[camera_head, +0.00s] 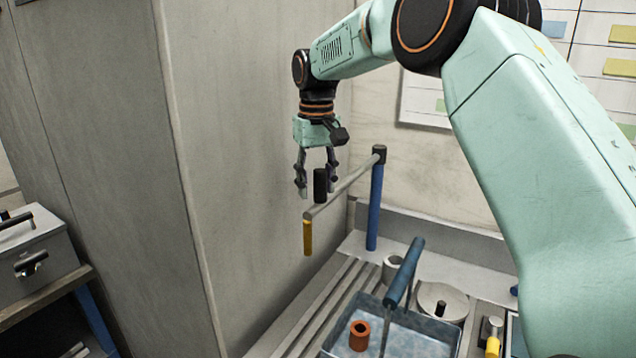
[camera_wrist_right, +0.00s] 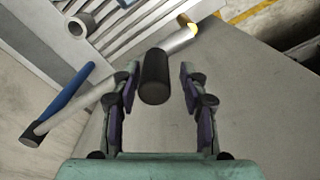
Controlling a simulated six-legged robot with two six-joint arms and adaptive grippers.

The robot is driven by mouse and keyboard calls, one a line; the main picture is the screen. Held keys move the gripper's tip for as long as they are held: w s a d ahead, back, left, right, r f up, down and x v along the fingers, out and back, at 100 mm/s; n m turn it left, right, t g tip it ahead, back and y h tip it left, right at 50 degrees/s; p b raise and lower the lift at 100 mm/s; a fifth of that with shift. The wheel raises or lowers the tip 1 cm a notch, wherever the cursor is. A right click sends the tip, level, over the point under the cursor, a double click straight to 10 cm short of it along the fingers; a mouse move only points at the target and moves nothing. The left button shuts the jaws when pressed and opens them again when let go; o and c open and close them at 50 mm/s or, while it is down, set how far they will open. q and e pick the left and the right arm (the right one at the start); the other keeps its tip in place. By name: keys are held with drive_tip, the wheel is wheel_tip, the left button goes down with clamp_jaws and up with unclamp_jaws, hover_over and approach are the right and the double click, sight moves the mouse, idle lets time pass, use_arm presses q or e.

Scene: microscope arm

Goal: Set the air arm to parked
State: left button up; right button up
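The air arm is a grey bar (camera_head: 345,187) that reaches from the black cap of a blue post (camera_head: 375,208) toward the grey cabinet side. A yellow nozzle (camera_head: 307,238) hangs from its free end, and an upright black handle (camera_head: 320,185) stands near that end. My right gripper (camera_head: 317,180) points down at the handle with its fingers open. In the right wrist view the handle (camera_wrist_right: 154,77) lies between the two spread fingers, with a gap on each side; I cannot tell how deep it sits between them. My left gripper is not in view.
A tall grey cabinet (camera_head: 230,150) stands close left of the bar's free end. Below are a blue tray (camera_head: 425,340) with an orange ring (camera_head: 359,336), a blue-handled tool (camera_head: 405,272), and a round grey lid (camera_head: 440,302). A metal box (camera_head: 38,250) sits on a shelf at far left.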

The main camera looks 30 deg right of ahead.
drive_tip(key=shift+s+d, duration=0.1)
drive_tip(key=shift+r, duration=0.3)
wheel_tip(320, 180, up, 11)
drive_tip(key=shift+f, duration=0.15)
drive_tip(key=shift+r, duration=0.25)
idle(0.5)
drive_tip(key=shift+f, duration=0.1)
